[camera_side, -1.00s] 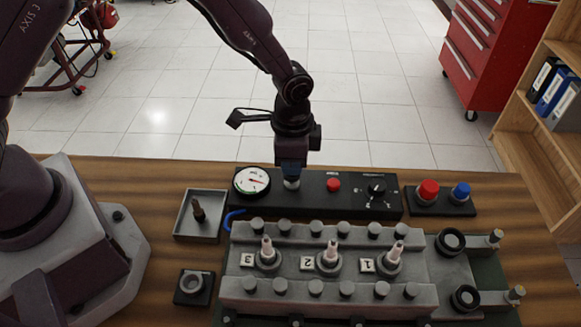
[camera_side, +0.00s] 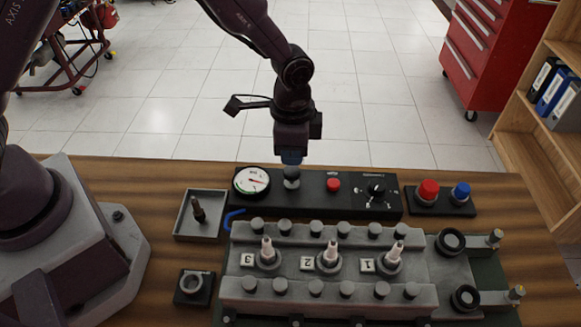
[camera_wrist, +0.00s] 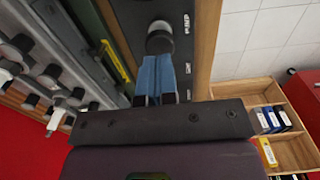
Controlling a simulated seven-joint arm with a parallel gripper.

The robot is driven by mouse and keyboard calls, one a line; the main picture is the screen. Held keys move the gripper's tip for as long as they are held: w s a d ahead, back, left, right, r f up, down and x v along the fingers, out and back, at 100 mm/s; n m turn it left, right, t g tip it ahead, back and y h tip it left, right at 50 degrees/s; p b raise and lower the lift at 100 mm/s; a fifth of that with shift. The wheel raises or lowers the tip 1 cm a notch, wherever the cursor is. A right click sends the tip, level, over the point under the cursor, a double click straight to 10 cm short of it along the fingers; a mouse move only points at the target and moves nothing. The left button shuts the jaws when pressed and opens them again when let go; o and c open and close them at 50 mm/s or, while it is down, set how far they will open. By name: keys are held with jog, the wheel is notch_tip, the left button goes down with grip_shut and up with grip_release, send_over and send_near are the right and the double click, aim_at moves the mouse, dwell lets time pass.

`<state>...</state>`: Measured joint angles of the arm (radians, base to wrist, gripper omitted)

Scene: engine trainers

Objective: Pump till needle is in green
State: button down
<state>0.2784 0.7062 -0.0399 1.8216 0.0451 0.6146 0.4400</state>
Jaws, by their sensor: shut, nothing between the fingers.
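The black panel (camera_side: 318,202) carries a round white gauge (camera_side: 251,180) at its left end. The gauge has a short red needle near its middle and a green band at its lower left; the needle does not appear to lie in the green. Beside the gauge stands the grey pump knob (camera_side: 291,177), also in the wrist view (camera_wrist: 160,40) near the word PUMP. My gripper (camera_side: 291,161) is shut and empty, just above the knob. Its blue fingers show together in the wrist view (camera_wrist: 158,78).
A red button (camera_side: 333,185) and a dial (camera_side: 376,188) sit right of the knob. Red (camera_side: 428,189) and blue (camera_side: 461,191) buttons stand on a separate box. The engine block (camera_side: 330,285) with numbered plugs lies in front. A tray (camera_side: 181,226) is at left.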

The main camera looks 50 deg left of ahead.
aim_at(292, 170)
jog(key=shift+f, duration=0.15)
jog(key=shift+f, duration=1.8)
jog(key=shift+r, duration=2)
jog(key=shift+f, duration=0.1)
jog(key=shift+f, duration=1.9)
jog(key=shift+r, duration=2)
